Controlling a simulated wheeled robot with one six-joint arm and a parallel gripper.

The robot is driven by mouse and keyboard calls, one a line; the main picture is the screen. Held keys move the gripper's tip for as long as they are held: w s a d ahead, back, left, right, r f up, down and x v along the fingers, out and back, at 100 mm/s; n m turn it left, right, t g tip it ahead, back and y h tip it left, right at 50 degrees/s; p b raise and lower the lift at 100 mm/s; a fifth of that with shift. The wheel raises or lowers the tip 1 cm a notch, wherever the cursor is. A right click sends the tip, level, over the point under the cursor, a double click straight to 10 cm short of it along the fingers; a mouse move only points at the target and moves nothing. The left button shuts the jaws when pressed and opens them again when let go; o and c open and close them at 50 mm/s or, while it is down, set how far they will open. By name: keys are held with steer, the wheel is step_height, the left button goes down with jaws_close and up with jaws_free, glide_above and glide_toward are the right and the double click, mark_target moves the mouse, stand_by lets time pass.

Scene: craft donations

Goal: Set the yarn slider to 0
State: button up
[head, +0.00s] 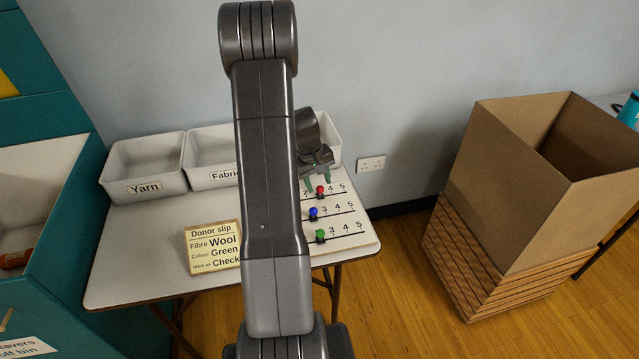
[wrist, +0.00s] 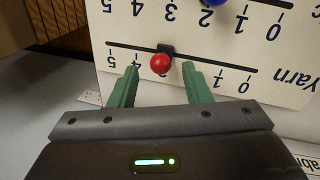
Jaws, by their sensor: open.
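The yarn slider is the row labelled "Yarn" on a white board, upside down in the wrist view. Its red knob (wrist: 161,63) stands at about 3 on the 0-to-5 scale, with 0 toward the right there. The red knob also shows in the head view (head: 320,189), on the farthest row. My gripper (wrist: 160,70) is open, its green fingers on either side of the red knob with gaps visible. In the head view my gripper (head: 318,181) is at the board's far edge. My arm hides the board's left part there.
A blue knob (head: 313,212) and a green knob (head: 320,235) sit on nearer rows. White bins labelled Yarn (head: 146,188) and Fabric stand behind. A donor slip (head: 212,262) lies left of my arm. A cardboard box (head: 515,135) stands right of the table.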

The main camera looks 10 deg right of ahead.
steer(key=shift+d+f, duration=0.1)
steer(key=shift+f, duration=0.8)
jaws_close()
steer(key=a+b, duration=0.1)
steer(key=a, duration=0.3)
steer(key=a+b, duration=0.1)
steer(key=a, duration=0.3)
steer(key=a+b, duration=0.1)
steer(key=a, duration=0.3)
steer(key=shift+s+a, duration=0.1)
steer(key=shift+s, duration=0.15)
jaws_free()
steer(key=shift+a, duration=0.25)
steer(key=shift+d, duration=0.1)
steer(key=shift+r, duration=0.1)
